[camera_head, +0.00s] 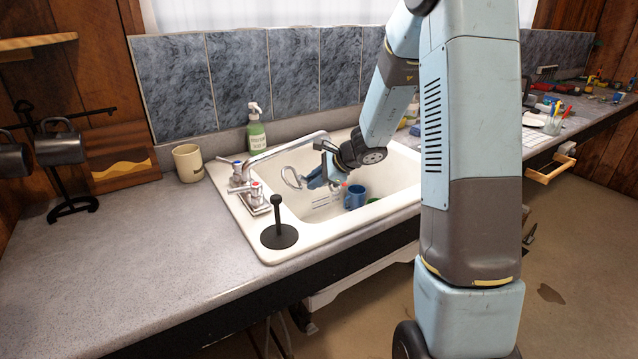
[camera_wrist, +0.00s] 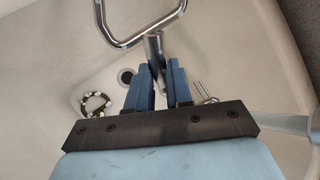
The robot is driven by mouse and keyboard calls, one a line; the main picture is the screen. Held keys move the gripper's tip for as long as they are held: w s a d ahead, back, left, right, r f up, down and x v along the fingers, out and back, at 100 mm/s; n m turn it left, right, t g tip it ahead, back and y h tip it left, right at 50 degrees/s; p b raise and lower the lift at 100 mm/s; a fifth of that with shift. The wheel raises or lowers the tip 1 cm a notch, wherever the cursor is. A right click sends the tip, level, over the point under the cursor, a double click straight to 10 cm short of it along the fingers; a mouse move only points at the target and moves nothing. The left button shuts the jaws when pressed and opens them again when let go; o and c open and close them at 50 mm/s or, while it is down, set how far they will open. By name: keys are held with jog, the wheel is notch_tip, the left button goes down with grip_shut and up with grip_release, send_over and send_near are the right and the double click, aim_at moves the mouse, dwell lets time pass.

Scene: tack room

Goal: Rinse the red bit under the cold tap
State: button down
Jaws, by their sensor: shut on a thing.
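My gripper (camera_head: 316,180) is over the sink basin, its blue fingers (camera_wrist: 160,88) shut on a metal bit (camera_wrist: 156,48). The bit's shiny ring (camera_head: 291,178) sticks out to the left of the fingers in the head view, below the tap spout (camera_head: 290,146). In the wrist view the ring (camera_wrist: 122,40) lies beyond the fingertips. I see no red on the visible part of the bit; the rest is hidden between the fingers. A tap handle with a blue mark (camera_head: 237,166) and one with a red mark (camera_head: 255,188) stand on the sink's left rim. I cannot tell if water runs.
The white sink (camera_head: 238,212) holds a blue mug (camera_head: 355,197). A black plunger-like stand (camera_head: 279,235), a beige mug (camera_head: 188,163) and a soap bottle (camera_head: 256,133) stand nearby. The left counter is mostly clear.

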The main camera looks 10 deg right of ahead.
jog(key=shift+w+d, duration=0.35)
jog(key=shift+w, duration=0.35)
jog(key=shift+s+d, duration=0.3)
jog(key=shift+s, duration=0.6)
jog(key=shift+s+d, duration=0.25)
jog(key=shift+s, duration=0.6)
jog(key=shift+w+a, duration=0.25)
jog(key=shift+w, duration=0.65)
dwell(0.7)
dwell(0.4)
jog(key=s+d, duration=0.4)
jog(key=d, duration=0.4)
jog(key=shift+s+d, duration=0.3)
jog(key=shift+d, duration=0.1)
jog(key=shift+r, duration=0.1)
dwell(0.3)
